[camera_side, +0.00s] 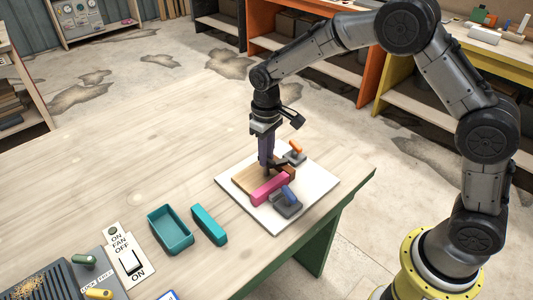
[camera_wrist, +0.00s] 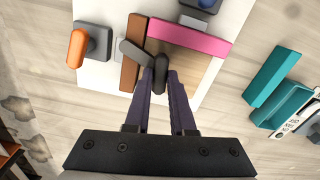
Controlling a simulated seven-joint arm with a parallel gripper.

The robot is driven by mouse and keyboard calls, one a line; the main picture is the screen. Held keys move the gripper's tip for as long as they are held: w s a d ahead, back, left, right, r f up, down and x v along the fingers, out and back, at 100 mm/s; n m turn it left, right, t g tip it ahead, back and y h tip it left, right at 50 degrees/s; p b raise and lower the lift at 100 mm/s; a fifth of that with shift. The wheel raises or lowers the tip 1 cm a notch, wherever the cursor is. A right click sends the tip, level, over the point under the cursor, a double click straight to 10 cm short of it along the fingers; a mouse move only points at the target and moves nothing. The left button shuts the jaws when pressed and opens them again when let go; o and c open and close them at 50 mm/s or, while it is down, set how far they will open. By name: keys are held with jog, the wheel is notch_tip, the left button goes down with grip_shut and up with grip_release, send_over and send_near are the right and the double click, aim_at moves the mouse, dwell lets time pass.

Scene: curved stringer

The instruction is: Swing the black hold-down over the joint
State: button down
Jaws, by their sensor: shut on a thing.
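The black hold-down (camera_wrist: 134,51) shows in the wrist view as a dark bar lying across a brown strip (camera_wrist: 130,72), with an upright dark knob (camera_wrist: 160,72) at its near end. My gripper (camera_wrist: 161,78) has its two purple fingers closed on that knob; in the side view my gripper (camera_side: 266,167) points straight down over the work. A pink strip (camera_wrist: 190,38) meets the brown strip at a corner, just beyond the hold-down's bar. The pink strip (camera_side: 270,189) also shows in the side view, where my fingers mostly hide the hold-down.
A grey clamp with an orange handle (camera_wrist: 78,48) and one with a blue handle (camera_side: 289,195) flank the strips on a white board (camera_side: 235,200). A teal tray (camera_side: 168,230), its teal lid-like block (camera_side: 209,226) and a switch panel (camera_side: 125,252) stand left. The table behind is clear.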

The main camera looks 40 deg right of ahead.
jog(key=m, duration=0.4)
jog(key=shift+m, duration=0.4)
dwell(0.4)
jog(key=c, duration=0.8)
grip_release()
jog(key=shift+o, duration=0.2)
jog(key=shift+r, duration=0.1)
notch_tip(320, 180, up, 14)
